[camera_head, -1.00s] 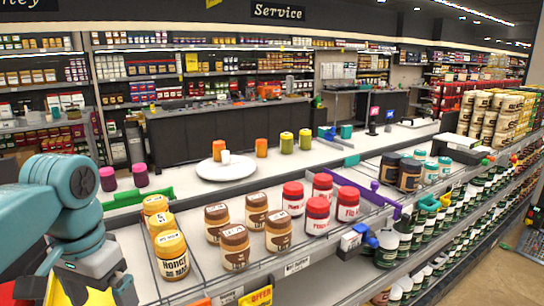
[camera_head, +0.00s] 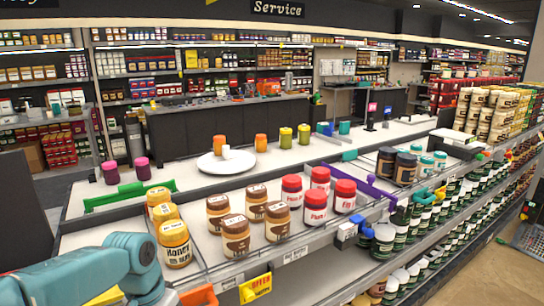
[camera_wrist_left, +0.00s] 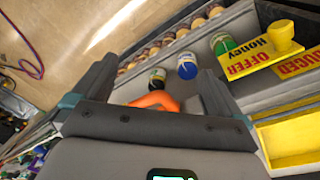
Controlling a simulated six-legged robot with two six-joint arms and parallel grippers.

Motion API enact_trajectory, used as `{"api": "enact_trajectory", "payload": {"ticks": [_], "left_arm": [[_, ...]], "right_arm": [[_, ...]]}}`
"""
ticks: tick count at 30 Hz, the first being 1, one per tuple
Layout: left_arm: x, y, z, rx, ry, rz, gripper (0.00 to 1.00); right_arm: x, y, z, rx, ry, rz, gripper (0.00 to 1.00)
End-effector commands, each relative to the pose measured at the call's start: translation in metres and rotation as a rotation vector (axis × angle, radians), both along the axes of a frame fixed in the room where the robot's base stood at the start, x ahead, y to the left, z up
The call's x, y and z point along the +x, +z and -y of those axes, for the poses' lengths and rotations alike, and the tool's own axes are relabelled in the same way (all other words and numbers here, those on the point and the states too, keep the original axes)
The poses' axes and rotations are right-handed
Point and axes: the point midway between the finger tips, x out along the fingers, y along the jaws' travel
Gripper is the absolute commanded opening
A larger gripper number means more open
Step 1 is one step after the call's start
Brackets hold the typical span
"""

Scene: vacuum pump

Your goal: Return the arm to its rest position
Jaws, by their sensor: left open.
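My left arm (camera_head: 112,262) comes in low at the left of the head view, and its gripper is hidden below the picture's edge there. In the left wrist view my left gripper (camera_wrist_left: 152,80) is open, its two dark fingers apart. An orange part (camera_wrist_left: 155,101) shows between the fingers; I cannot tell whether it touches them. Behind it are a dark jar (camera_wrist_left: 158,77) and a blue-labelled jar (camera_wrist_left: 187,66) on a shelf. My right gripper is not in view.
The shelf's top carries honey jars (camera_head: 174,243), brown-lidded jars (camera_head: 236,236) and red-lidded jars (camera_head: 315,208). A white plate (camera_head: 226,163) stands behind. A yellow offer sign (camera_head: 255,288) hangs on the shelf front. Open floor (camera_head: 490,280) lies at the right.

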Motion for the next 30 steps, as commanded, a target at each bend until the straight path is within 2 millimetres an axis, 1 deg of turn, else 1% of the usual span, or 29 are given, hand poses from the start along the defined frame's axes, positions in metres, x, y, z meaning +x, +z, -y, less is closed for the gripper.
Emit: {"api": "enact_trajectory", "payload": {"ticks": [1,2,3,5,6,8,9,11,12,15,18,19,21,23,30], "left_arm": [[-0.002,-0.029,0.007,-0.018,0.003,-0.017,1.0],[-0.003,-0.046,0.013,-0.033,0.008,-0.02,1.0],[-0.007,-0.073,0.021,-0.056,0.019,-0.025,1.0],[-0.017,-0.116,0.035,-0.095,0.042,-0.033,1.0],[-0.028,-0.148,0.045,-0.123,0.066,-0.041,1.0],[-0.051,-0.192,0.059,-0.165,0.114,-0.051,1.0],[-0.068,-0.218,0.067,-0.19,0.152,-0.056,1.0],[-0.098,-0.25,0.078,-0.217,0.211,-0.065,1.0],[-0.117,-0.267,0.083,-0.229,0.25,-0.067,1.0],[-0.159,-0.294,0.091,-0.243,0.337,-0.074,1.0],[-0.187,-0.305,0.094,-0.243,0.394,-0.074,1.0],[-0.192,-0.307,0.094,-0.243,0.407,-0.072,1.0],[-0.2,-0.31,0.094,-0.241,0.425,-0.07,1.0],[-0.203,-0.31,0.094,-0.24,0.431,-0.067,1.0],[-0.202,-0.31,0.094,-0.24,0.431,-0.064,1.0]], "right_arm": [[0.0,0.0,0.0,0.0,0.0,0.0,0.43],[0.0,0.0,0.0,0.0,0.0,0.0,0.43],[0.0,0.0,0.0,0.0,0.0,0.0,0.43],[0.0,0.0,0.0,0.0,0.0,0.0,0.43],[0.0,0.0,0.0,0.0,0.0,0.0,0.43],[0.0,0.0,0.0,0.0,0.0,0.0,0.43],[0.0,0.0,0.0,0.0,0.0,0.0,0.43],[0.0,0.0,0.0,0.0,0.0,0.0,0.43],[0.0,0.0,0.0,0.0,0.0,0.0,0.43],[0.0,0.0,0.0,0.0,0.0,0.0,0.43],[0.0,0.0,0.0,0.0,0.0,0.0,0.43],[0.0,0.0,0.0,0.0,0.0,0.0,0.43],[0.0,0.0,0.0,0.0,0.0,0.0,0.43],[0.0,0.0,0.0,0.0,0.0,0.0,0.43],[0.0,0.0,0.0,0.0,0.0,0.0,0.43]]}}
